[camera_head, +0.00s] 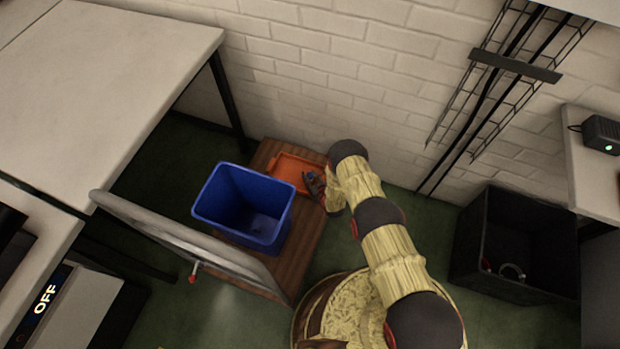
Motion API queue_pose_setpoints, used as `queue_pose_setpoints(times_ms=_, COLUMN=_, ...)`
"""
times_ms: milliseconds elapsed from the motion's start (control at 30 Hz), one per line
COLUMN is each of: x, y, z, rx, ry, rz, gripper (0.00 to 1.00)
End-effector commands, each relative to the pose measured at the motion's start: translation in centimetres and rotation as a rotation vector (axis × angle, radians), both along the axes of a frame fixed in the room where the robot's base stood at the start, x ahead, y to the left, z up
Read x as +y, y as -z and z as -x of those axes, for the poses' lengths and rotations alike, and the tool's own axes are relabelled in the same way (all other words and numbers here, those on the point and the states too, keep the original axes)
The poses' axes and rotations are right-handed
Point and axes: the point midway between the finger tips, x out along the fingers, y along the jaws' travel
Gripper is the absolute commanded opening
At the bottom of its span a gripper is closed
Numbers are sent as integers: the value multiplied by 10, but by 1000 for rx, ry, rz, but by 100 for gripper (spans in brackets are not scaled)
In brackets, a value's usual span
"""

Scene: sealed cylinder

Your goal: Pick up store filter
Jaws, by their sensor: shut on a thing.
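My gripper (315,184) is small and dark in the head view, at the end of my yellow-covered arm. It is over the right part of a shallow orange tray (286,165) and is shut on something. A small blue piece (311,175) shows at its fingers, but I cannot tell whether it is the filter or part of the gripper. Nothing else in view is clearly a filter. My wrist and the fingers hide part of the tray's right end. I cannot tell whether the held thing touches the tray.
A blue open bin (210,205) stands beside the tray on a brown wooden surface (312,232). A tilted grey panel (170,235) is in front of the bin. A black crate (480,235) is on the right. The brick wall (330,75) is close behind the tray.

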Motion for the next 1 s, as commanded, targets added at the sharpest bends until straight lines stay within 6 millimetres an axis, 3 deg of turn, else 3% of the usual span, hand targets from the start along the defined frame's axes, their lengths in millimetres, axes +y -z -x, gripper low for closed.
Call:
queue_pose_setpoints(times_ms=33, x=0, y=-14, z=-1, rx=-1, ry=0, rz=0, gripper=4)
queue_pose_setpoints(times_ms=400, x=-30, y=-75, z=49, rx=4, ry=3, rz=1, gripper=4)
queue_pose_setpoints(times_ms=700, x=-57, y=-97, z=95, rx=1, ry=2, rz=-1, gripper=4)
queue_pose_setpoints(times_ms=1000, x=-70, y=-107, z=117, rx=0, ry=1, rz=0, gripper=4)
